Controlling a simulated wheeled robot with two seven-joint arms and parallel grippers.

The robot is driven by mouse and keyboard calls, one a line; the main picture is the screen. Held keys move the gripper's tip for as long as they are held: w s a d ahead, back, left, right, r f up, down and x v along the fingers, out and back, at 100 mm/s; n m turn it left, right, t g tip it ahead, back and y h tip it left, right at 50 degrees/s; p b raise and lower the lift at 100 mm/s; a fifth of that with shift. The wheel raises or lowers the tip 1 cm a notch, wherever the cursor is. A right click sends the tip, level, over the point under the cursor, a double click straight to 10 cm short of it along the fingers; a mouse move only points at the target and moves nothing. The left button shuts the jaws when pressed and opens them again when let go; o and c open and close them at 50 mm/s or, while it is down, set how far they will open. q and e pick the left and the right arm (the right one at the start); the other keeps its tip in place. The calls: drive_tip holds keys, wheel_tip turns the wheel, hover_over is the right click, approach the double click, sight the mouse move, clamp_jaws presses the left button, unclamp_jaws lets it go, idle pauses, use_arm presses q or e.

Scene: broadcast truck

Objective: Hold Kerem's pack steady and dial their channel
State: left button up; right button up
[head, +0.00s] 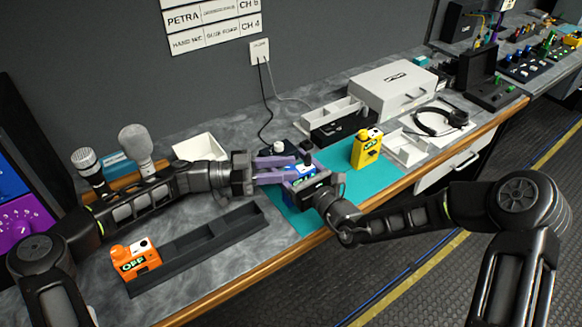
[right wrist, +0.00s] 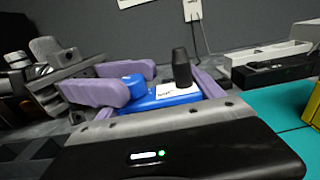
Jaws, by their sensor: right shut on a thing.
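A blue pack (right wrist: 180,93) with a blue knob (right wrist: 133,80), a black antenna and a white label stands over the teal mat. Its label is too small to read. My right gripper (head: 303,184) is shut on this pack, whose body is mostly hidden in the head view. My left gripper (head: 287,168) comes in from the left with its purple fingers apart. In the right wrist view, the left fingertips (right wrist: 139,82) are at the blue knob, with one finger on either side. I cannot tell whether they touch it.
A yellow pack (head: 366,150) stands on the teal mat (head: 320,224). An orange pack (head: 138,262) sits in a black tray (head: 215,240). Microphones (head: 135,148), a white case (head: 392,92) and a headset (head: 440,118) stand around. A wall sign (head: 211,20) lists channels.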

use_arm(q)
drive_tip(key=shift+w+d, duration=0.1)
drive_tip(key=shift+d, duration=0.7)
drive_tip(key=shift+c, duration=0.4)
clamp_jaws()
